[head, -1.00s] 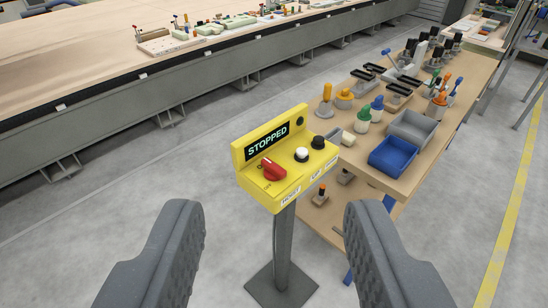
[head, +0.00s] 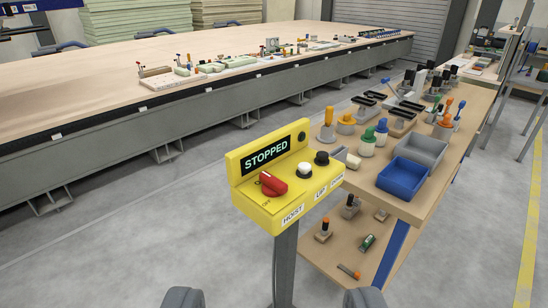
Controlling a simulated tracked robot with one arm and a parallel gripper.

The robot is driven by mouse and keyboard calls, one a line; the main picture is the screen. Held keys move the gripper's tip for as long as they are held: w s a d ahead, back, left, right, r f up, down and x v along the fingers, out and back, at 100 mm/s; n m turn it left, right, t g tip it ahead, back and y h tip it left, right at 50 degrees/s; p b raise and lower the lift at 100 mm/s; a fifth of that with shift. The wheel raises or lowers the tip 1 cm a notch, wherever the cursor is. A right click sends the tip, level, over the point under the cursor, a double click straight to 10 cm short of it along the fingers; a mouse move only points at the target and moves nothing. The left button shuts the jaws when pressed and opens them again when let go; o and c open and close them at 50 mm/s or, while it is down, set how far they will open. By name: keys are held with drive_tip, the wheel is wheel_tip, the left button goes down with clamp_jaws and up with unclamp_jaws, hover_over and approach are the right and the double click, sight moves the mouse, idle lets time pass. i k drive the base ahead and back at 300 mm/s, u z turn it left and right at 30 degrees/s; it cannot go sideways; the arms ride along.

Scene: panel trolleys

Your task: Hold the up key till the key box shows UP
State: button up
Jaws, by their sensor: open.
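The yellow key box (head: 286,190) stands on a grey post (head: 285,265) in the middle of the head view. Its display (head: 265,155) reads STOPPED. On its top are a red rotary switch (head: 272,184) at the left, a white key (head: 304,170) in the middle and a black key (head: 322,158) at the right. The front labels read HOIST and UP; the UP label is below the white key, and a third label at the right is hard to read. My gripper (head: 274,300) is open and empty, its fingertips low in the picture, below and apart from the box.
A wooden bench (head: 440,175) with a blue bin (head: 403,178), a grey bin (head: 421,149) and several tools stands close at the right. A long wood-topped table (head: 150,70) runs behind. Grey floor is free at the left.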

sight(304, 168)
drive_tip(key=u, duration=0.05)
drive_tip(key=i, duration=1.25)
drive_tip(key=u, duration=0.2)
